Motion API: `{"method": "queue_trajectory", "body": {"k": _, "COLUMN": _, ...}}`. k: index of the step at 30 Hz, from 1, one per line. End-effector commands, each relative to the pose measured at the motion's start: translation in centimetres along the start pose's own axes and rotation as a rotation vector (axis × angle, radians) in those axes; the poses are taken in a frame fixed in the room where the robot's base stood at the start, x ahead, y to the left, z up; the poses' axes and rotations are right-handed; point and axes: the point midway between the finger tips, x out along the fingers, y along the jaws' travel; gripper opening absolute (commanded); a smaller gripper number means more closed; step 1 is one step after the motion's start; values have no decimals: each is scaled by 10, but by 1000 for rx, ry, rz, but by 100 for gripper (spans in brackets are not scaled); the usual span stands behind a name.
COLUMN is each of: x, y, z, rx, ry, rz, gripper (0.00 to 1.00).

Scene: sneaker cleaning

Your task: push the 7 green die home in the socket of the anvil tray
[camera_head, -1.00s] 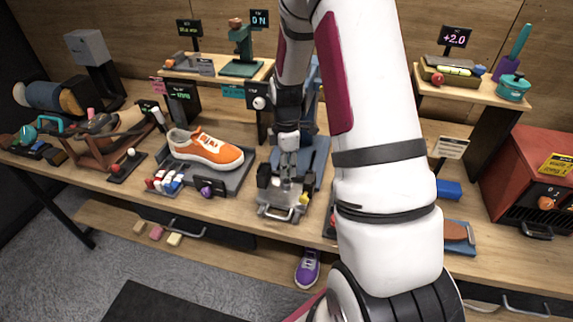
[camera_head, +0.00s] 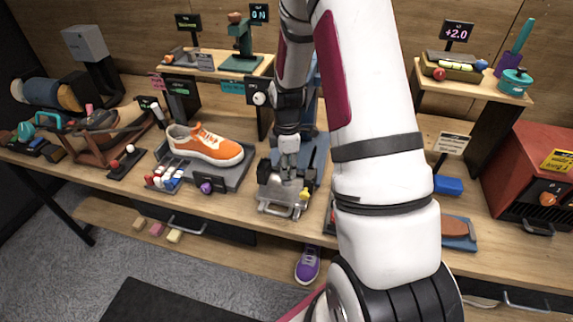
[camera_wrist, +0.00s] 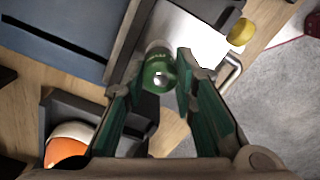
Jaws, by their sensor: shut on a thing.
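The green die (camera_wrist: 158,76) is a short cylinder with a pale marking, seen end-on in the wrist view. My gripper (camera_wrist: 163,72) has its fingertips on either side of it and is shut on it. The silver anvil tray (camera_wrist: 183,38) lies just beyond the die in the wrist view, with a metal handle at its edge. In the head view the tray (camera_head: 279,208) is at the bench's front edge, and my gripper (camera_head: 290,174) points down over it. The socket is hidden, and I cannot tell how deep the die sits.
An orange sneaker (camera_head: 205,144) on a grey stand is to the left, with small bottles (camera_head: 163,178) before it. A yellow knob (camera_wrist: 241,32) is beside the tray. A blue block (camera_head: 448,186) and a red oven-like box (camera_head: 535,165) are to the right.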

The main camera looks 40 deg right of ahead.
Motion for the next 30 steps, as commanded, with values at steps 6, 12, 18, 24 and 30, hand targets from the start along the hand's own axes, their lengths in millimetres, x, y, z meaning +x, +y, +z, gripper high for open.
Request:
{"method": "queue_trajectory", "body": {"k": 6, "x": 5, "y": 0, "z": 0, "rx": 0, "ry": 0, "rz": 0, "gripper": 0}}
{"method": "queue_trajectory", "body": {"k": 12, "x": 10, "y": 0, "z": 0, "rx": 0, "ry": 0, "rz": 1, "gripper": 0}}
{"method": "queue_trajectory", "body": {"k": 18, "x": 10, "y": 0, "z": 0, "rx": 0, "ry": 0, "rz": 1, "gripper": 49}}
{"method": "queue_trajectory", "body": {"k": 24, "x": 10, "y": 0, "z": 0, "rx": 0, "ry": 0, "rz": 1, "gripper": 49}}
{"method": "queue_trajectory", "body": {"k": 30, "x": 3, "y": 1, "z": 0, "rx": 1, "ry": 1, "rz": 2, "gripper": 49}}
